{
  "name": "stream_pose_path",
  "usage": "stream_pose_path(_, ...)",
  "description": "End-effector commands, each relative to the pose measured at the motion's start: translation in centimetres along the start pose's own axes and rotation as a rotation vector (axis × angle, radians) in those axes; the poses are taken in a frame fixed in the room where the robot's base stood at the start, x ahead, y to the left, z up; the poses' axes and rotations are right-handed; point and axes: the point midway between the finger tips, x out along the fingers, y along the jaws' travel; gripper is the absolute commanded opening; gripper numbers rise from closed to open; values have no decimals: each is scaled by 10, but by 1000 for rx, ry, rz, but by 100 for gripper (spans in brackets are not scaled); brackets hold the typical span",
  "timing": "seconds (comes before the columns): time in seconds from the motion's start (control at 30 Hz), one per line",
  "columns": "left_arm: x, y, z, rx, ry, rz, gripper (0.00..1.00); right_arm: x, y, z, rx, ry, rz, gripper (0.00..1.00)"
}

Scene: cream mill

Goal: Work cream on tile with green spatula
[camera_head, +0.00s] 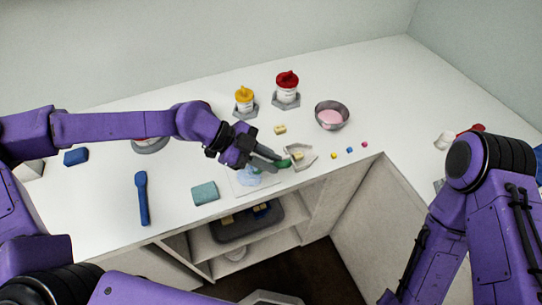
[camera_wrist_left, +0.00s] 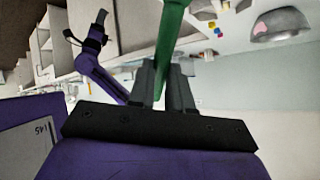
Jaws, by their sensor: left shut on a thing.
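The green spatula (camera_head: 284,164) is held in my left gripper (camera_head: 274,160), which is shut on its handle. In the left wrist view the green handle (camera_wrist_left: 170,35) runs up between the fingers (camera_wrist_left: 165,88). The spatula's far end is out of that view. The pale tile (camera_head: 241,190) lies near the counter's front edge, with bluish cream (camera_head: 248,176) on it. The left gripper is just above and right of the cream. I cannot tell whether the spatula touches it. My right arm is at the right; its finger state is unclear.
A grey angular holder (camera_head: 303,160) sits right of the spatula. A teal sponge (camera_head: 205,193) and a blue spatula (camera_head: 142,198) lie left. A bowl of pink cream (camera_head: 331,116), a yellow-topped jar (camera_head: 244,99) and a red-topped jar (camera_head: 287,87) stand behind. Small coloured cubes (camera_head: 349,150) lie right.

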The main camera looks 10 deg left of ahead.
Motion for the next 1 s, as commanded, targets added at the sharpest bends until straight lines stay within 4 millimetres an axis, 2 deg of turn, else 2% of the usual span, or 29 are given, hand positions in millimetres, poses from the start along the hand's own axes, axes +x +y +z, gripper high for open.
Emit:
stream_pose_path(0.03, -5, 6, -3, -8, 1, 5, 0, -8, 1, -3, 0, 0, 0, 43)
stream_pose_path(0.2, -12, 22, -3, -8, 1, 5, 0, -20, 2, -8, 0, 0, 0, 43)
stream_pose_path(0.37, -13, 29, -1, -6, 1, 4, 0, -22, 2, -9, 0, 0, 0, 43)
stream_pose_path(0.47, -9, 25, 2, -3, -1, 5, 0, -16, 1, -7, 0, 0, 0, 43)
stream_pose_path(0.8, 6, -7, 3, -3, -1, 4, 0, 1, 0, 0, 0, 0, 0, 43)
stream_pose_path(1.0, 4, -8, 0, -5, 0, 4, 0, -3, 0, -1, 0, 0, 0, 43)
